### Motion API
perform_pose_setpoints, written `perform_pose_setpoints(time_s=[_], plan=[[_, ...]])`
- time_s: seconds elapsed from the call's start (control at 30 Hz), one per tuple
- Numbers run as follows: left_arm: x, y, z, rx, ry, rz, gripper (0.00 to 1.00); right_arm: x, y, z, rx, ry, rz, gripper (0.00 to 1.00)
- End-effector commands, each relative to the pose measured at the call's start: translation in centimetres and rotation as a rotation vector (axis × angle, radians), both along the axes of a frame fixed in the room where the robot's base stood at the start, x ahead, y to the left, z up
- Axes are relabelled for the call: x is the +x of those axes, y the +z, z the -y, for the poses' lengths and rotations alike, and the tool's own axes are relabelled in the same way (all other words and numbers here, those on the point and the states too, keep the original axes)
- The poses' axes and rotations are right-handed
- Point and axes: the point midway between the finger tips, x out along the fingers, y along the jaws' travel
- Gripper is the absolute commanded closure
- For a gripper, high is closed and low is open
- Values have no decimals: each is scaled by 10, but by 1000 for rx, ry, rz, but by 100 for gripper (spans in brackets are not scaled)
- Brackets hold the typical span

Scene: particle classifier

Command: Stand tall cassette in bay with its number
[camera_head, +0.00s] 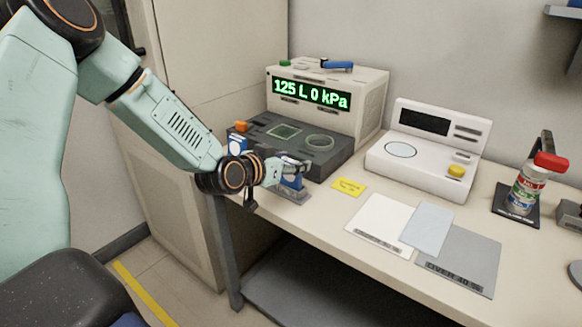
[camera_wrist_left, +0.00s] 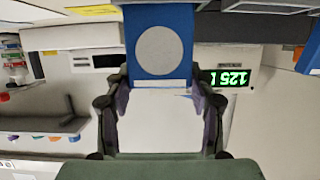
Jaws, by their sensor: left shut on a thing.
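My left gripper (camera_head: 287,169) is at the front left edge of the bench, shut on a blue cassette (camera_head: 292,182). The cassette is upright just above or in a small grey stand (camera_head: 294,196); I cannot tell if it touches it. In the left wrist view the blue cassette (camera_wrist_left: 160,18), with a grey disc on its face, is between the fingers of my left gripper (camera_wrist_left: 162,90). No number on it is readable. A second blue cassette (camera_head: 237,144) with an orange top stands to the left, partly hidden by my arm. My right gripper is out of view.

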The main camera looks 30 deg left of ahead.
Motion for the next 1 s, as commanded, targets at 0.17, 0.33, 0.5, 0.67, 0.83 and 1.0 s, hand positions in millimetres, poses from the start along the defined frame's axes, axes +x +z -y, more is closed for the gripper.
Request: perform_pose_setpoints(time_s=[0.17, 0.33, 0.5, 0.67, 0.83, 1.0], plan=[[1, -1, 1, 1, 0, 2, 78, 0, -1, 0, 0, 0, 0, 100], [0, -1, 1, 0, 0, 1, 34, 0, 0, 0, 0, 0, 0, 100], [0, -1, 1, 0, 0, 1, 22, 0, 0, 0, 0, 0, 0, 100], [0, -1, 1, 0, 0, 1, 22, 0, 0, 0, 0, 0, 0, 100], [-1, 0, 0, -2, 2, 1, 22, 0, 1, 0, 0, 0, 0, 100], [-14, 6, -2, -5, 5, 0, 22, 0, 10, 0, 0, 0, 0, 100]])
